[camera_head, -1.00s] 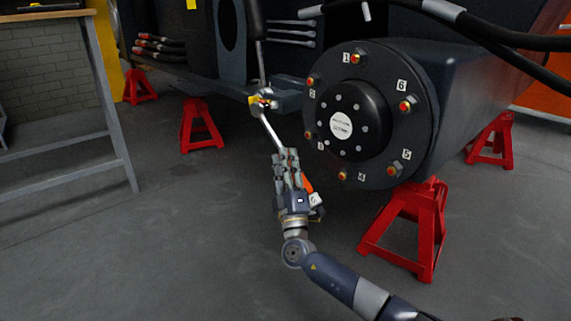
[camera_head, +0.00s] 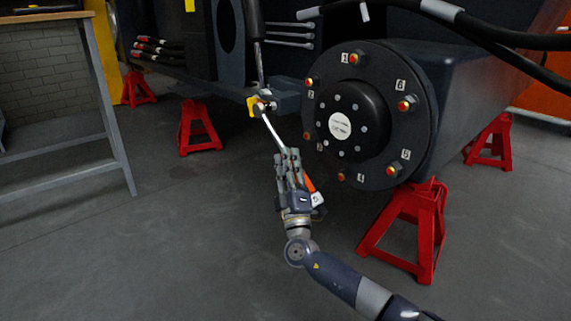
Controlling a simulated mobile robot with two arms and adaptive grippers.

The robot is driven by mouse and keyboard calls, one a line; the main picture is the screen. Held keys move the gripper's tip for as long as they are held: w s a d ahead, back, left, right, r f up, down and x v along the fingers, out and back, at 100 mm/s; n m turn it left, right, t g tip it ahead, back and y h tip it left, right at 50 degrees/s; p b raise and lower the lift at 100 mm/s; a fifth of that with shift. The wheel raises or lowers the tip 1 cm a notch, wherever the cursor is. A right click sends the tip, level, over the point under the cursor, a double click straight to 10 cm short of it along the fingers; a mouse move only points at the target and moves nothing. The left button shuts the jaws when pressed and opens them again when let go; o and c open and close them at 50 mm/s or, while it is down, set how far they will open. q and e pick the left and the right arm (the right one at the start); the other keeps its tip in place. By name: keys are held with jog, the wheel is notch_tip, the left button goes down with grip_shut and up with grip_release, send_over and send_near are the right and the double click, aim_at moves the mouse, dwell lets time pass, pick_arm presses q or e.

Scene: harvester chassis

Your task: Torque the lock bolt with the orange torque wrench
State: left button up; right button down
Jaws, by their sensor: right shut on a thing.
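My right gripper (camera_head: 291,172) is shut on the torque wrench, whose orange grip (camera_head: 310,186) shows beside the fingers. The wrench's silver shaft (camera_head: 271,130) runs up and to the left from the gripper. Its upper end is at a small joint with a yellow piece (camera_head: 253,106), at the foot of a thin rod (camera_head: 260,62). The lock bolt is not clearly told apart there; the wrench head covers part of the joint, and I cannot tell whether it is seated. My left gripper is not in view.
A dark round hub (camera_head: 375,115) with numbered bolts is right of the wrench. Red jack stands (camera_head: 405,225) stand beneath and around the chassis. Black hoses (camera_head: 480,35) cross the upper right. A workbench (camera_head: 75,185) is at left. The floor in front is clear.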

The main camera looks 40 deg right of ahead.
jog(key=shift+d+r, duration=0.15)
jog(key=shift+d, duration=0.4)
jog(key=shift+w, duration=0.15)
jog(key=shift+w+a+f+m+h, duration=0.1)
jog(key=shift+w+f+m+h, duration=0.45)
jog(key=shift+m+h, duration=0.25)
jog(key=shift+w+a+f+m+h, duration=0.1)
jog(key=shift+w+f+m+h, duration=0.45)
jog(key=shift+h, duration=0.35)
jog(key=shift+s+d, duration=0.1)
